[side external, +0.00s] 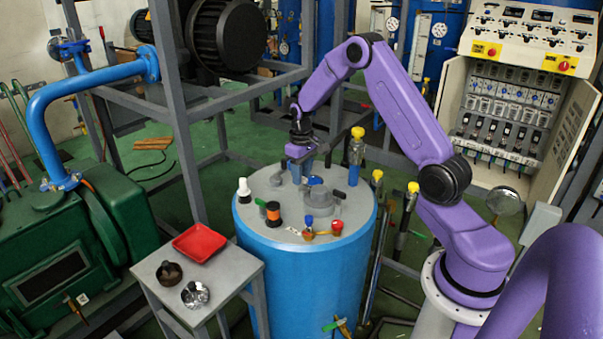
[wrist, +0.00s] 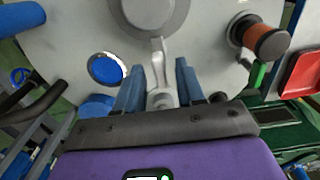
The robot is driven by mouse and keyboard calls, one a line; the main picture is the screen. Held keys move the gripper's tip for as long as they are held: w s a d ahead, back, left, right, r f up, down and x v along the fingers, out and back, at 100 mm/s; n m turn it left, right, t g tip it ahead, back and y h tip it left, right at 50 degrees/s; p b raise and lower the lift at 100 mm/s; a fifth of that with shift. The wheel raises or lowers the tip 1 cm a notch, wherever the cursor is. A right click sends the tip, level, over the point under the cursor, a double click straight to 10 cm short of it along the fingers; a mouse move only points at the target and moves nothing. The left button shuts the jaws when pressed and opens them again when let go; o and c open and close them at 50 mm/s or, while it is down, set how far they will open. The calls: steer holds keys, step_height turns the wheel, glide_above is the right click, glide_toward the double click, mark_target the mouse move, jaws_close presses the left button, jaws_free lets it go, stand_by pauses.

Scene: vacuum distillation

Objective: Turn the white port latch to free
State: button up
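The white port latch (wrist: 158,60) is a pale lever below a round grey port cap (wrist: 150,8) on the grey vessel lid in the wrist view. It points up toward the cap, with its wider end nearer my wrist. My gripper (wrist: 160,68) has its two blue fingers apart, one on each side of the latch. Gaps show beside the narrow part; contact at the wide end is hard to tell. In the side view my gripper (side external: 302,172) is low over the lid of the blue vessel (side external: 300,275); the latch cannot be made out there.
An orange-and-black fitting (side external: 273,214), a white-topped fitting (side external: 243,190) and a red knob (side external: 337,226) stand on the lid. Yellow-capped valves (side external: 357,133) rise behind it. A side table (side external: 225,280) holds a red tray (side external: 199,243) and two small bowls.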

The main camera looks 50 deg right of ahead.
jaws_close()
steer(key=shift+m, duration=0.4)
steer(key=m, duration=0.3)
steer(key=shift+m, duration=0.3)
steer(key=m, duration=0.4)
steer(key=shift+m, duration=0.3)
steer(key=m, duration=0.4)
steer(key=shift+m, duration=2.5)
